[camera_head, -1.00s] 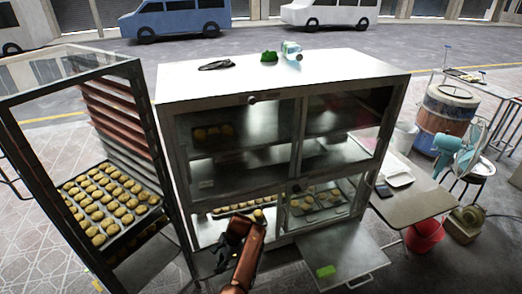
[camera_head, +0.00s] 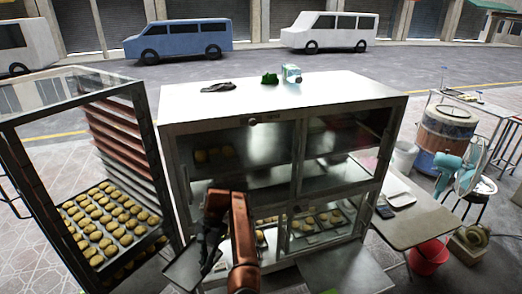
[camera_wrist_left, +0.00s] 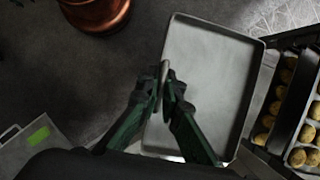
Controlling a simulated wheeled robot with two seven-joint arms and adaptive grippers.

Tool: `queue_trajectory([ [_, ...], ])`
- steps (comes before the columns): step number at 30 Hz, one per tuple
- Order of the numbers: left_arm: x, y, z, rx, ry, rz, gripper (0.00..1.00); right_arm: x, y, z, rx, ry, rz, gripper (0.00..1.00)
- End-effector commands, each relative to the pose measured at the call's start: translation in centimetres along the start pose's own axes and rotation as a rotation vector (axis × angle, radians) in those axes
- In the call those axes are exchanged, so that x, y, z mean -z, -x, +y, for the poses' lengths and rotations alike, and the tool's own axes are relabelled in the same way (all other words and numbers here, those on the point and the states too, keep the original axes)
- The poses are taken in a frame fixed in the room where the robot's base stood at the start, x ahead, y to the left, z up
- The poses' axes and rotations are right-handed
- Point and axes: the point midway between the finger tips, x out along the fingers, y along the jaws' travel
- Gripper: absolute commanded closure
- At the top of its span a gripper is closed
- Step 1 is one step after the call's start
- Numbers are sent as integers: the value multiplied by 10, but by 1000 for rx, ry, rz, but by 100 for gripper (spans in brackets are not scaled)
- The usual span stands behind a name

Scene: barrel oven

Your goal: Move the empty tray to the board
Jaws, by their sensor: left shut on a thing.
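The empty tray (camera_head: 183,268) is a shallow grey metal pan. My left gripper (camera_head: 209,238) is shut on its edge and holds it in front of the cabinet's lower left, left of my arm. In the left wrist view the fingertips (camera_wrist_left: 166,88) pinch the near long rim, and the bare inside of the tray (camera_wrist_left: 212,75) shows. A flat grey panel (camera_head: 335,275) juts out at the cabinet's lower right; it may be the board. It also shows in the left wrist view (camera_wrist_left: 45,155), with a handle and a green block. My right gripper is out of view.
A glass-sided metal cabinet (camera_head: 280,93) stands ahead, with buns on trays inside. An open rack (camera_head: 150,130) with a full bun tray (camera_head: 110,225) stands close on the left. A side table (camera_head: 410,222), red bucket (camera_head: 429,258) and fan (camera_head: 450,170) are on the right.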

Motion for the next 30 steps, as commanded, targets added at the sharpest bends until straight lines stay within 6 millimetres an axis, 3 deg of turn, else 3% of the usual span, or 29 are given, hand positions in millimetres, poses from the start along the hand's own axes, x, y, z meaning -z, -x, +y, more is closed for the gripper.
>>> queue_trajectory([
  [9, -42, 78, -5, -94, 222, 9, 100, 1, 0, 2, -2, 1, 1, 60],
  [21, -91, 159, -11, -202, 477, 6, 100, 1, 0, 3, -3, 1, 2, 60],
  [22, -92, 160, -10, -207, 489, 4, 100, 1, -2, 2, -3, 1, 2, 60],
  [24, -83, 138, -10, -203, 484, -6, 100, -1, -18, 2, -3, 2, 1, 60],
  [30, -68, 103, -11, -204, 483, -14, 100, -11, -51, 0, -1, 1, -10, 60],
])
